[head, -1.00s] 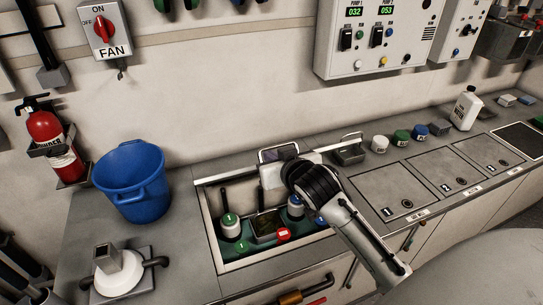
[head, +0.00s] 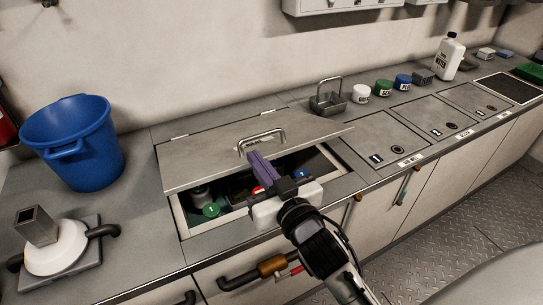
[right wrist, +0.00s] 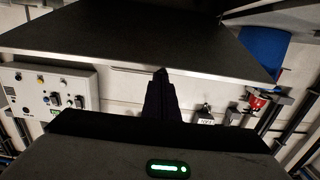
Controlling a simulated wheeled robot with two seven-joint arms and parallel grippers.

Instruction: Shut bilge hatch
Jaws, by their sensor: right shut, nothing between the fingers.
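The bilge hatch lid (head: 205,158) is a grey panel hinged along its back edge, with a metal handle (head: 262,141) on top. It is tilted part-way down, and its front edge stands above the front rim of the opening (head: 230,227). Green, red and blue capped items show in the opening. My right gripper (head: 254,158) is shut and empty, its purple fingers overlapping the lid's front edge just below the handle. In the right wrist view, the fingertips (right wrist: 161,72) are at the edge of a dark panel (right wrist: 130,40), apparently the lid. My left gripper is out of view.
A blue bucket (head: 70,145) and a white-based fixture (head: 55,247) stand left of the hatch. A metal caddy (head: 328,103), several jars and a white bottle (head: 449,56) line the back right. Closed hatches lie to the right.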

